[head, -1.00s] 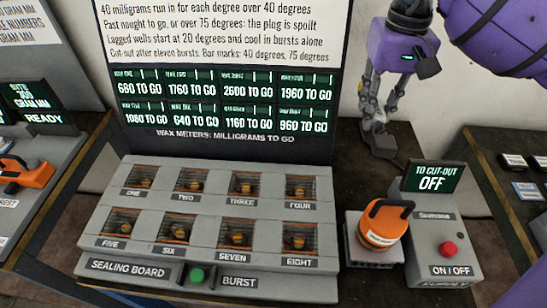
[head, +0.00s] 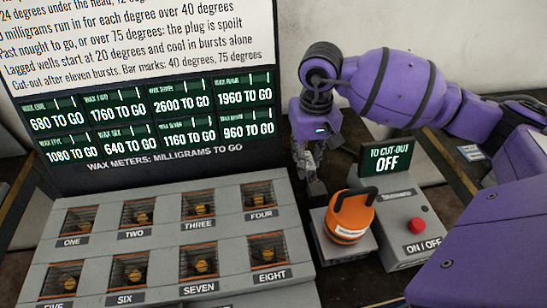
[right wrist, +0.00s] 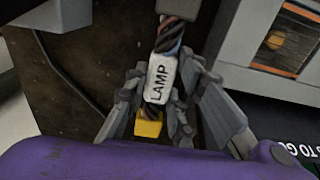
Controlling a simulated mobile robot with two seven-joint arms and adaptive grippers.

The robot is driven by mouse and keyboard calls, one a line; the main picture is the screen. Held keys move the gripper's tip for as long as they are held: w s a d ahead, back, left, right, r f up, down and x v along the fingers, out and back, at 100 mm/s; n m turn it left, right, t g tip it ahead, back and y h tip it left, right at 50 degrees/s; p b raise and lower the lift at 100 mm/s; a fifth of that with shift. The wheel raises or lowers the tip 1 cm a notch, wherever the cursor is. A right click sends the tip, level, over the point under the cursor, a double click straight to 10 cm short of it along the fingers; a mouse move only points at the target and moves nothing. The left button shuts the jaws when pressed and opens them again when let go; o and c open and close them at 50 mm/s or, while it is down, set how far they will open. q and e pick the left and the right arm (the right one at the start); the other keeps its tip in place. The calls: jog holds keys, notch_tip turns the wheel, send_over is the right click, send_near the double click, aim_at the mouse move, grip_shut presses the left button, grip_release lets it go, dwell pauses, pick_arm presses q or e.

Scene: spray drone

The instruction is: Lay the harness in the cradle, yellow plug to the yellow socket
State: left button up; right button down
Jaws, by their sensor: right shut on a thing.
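My right gripper (head: 312,172) hangs low behind the orange-topped pot, to the right of the meter screen. The right wrist view shows its fingers (right wrist: 163,85) shut around the harness (right wrist: 170,38), a twisted dark cable with red and blue strands. A white sleeve marked LAMP (right wrist: 160,77) sits between the fingers. The yellow plug (right wrist: 149,124) shows at the near end of the harness, close to the purple wrist. In the head view the harness is too small and dark to make out. I see neither the cradle nor the yellow socket. My left gripper is out of view.
The sealing board (head: 168,213) with several numbered wells fills the lower left. An orange-topped pot (head: 350,214) stands on a grey pad. Right of it is a grey switch box (head: 400,224) with a red button and a screen reading OFF. The meter screen (head: 160,118) stands behind the board.

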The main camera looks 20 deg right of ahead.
notch_tip(320, 180, down, 4)
jog(key=shift+r, duration=0.2)
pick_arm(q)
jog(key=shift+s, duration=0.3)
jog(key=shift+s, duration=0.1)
pick_arm(e)
jog(key=shift+f, duration=0.1)
jog(key=shift+f, duration=0.15)
jog(key=c, duration=1.5)
grip_release()
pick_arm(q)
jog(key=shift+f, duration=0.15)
